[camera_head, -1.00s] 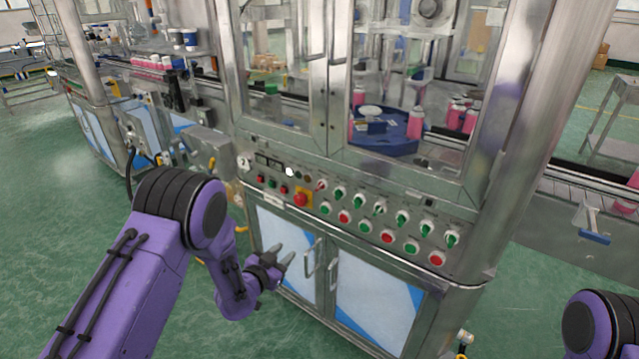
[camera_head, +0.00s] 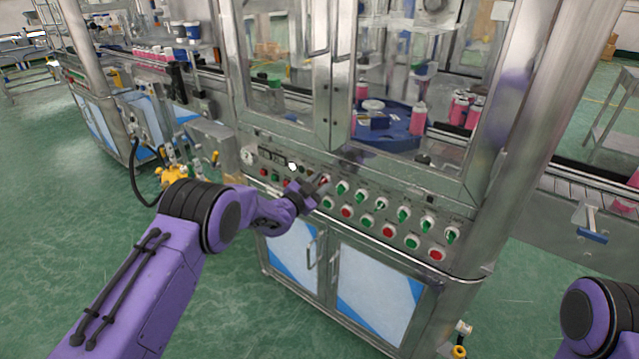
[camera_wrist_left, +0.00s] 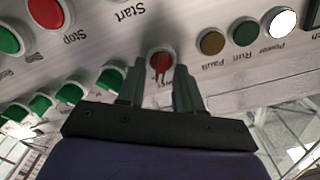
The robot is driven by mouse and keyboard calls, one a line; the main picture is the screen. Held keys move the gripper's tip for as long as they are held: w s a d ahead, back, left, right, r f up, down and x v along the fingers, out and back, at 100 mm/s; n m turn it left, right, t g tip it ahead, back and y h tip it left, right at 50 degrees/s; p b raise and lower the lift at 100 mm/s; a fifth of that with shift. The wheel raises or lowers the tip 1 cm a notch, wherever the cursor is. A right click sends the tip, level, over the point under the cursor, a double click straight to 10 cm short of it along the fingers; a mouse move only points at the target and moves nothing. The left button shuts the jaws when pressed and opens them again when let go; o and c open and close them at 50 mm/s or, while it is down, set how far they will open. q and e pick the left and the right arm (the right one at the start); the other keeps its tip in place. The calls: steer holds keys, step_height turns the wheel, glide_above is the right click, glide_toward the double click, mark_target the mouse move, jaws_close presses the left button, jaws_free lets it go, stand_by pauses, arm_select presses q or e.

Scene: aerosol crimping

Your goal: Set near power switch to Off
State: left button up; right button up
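The near power switch appears to be the red rotary knob (camera_head: 324,180) at the left end of the upper switch row. In the left wrist view the red knob (camera_wrist_left: 159,61) lies between and just beyond my fingertips, its handle nearly in line with the fingers; its label is partly hidden. My left gripper (camera_head: 319,184) is at the panel by this knob. In the wrist view its two fingers (camera_wrist_left: 160,80) are apart, one on each side of the knob; I cannot tell whether they touch it. My right gripper is out of view.
Green rotary switches (camera_head: 403,214) and red and green push buttons (camera_head: 388,231) continue to the right. Indicator lamps (camera_wrist_left: 245,32) sit beside the red knob. Glass doors (camera_head: 285,70) stand above the panel and cabinet doors (camera_head: 372,290) below. Green floor is free in front.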

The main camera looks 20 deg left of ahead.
arm_select(q)
steer(key=shift+c, duration=0.3)
jaws_close()
steer(key=n, duration=0.2)
steer(key=n+b, duration=0.1)
steer(key=n, duration=0.2)
steer(key=shift+a+n+b, duration=0.25)
steer(key=shift+n+b, duration=0.05)
steer(key=shift+b, duration=0.1)
steer(key=n, duration=0.6)
steer(key=shift+w+a+b, duration=0.15)
steer(key=shift+a+b, duration=0.05)
steer(key=shift+b, duration=0.15)
steer(key=shift+n, duration=0.3)
